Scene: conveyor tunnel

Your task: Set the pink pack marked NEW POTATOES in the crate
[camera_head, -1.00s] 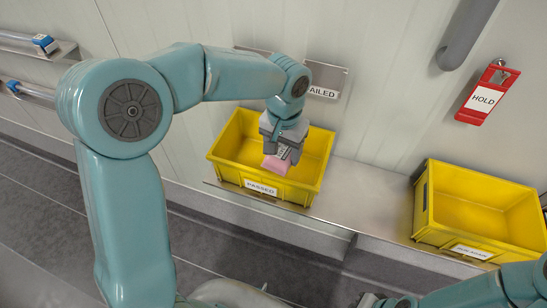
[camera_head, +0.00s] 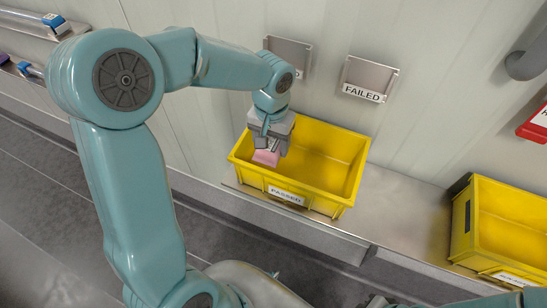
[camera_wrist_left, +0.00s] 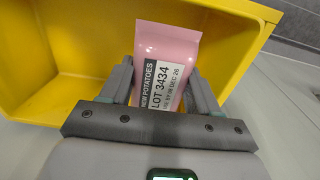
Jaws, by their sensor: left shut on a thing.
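The pink pack (camera_head: 267,158) is held in my left gripper (camera_head: 268,146). In the left wrist view the pack (camera_wrist_left: 165,65) carries a white label reading NEW POTATOES and LOT 3434, and the gripper's two fingers (camera_wrist_left: 155,85) close on its sides. A yellow crate (camera_head: 286,193) marked PASSED stands on the metal ledge. In the head view the pack shows against the crate's left front part, near the rim; its exact height over the crate is unclear. My right gripper (camera_head: 376,301) shows only partly at the bottom edge, its jaws unclear.
A second yellow crate (camera_head: 505,235) stands at the right, its label partly cut off. Bare metal ledge (camera_head: 405,205) lies between the crates. A FAILED sign (camera_head: 364,93) and a red tag (camera_head: 537,125) are on the wall. A blue object (camera_head: 52,21) sits on the upper left rail.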

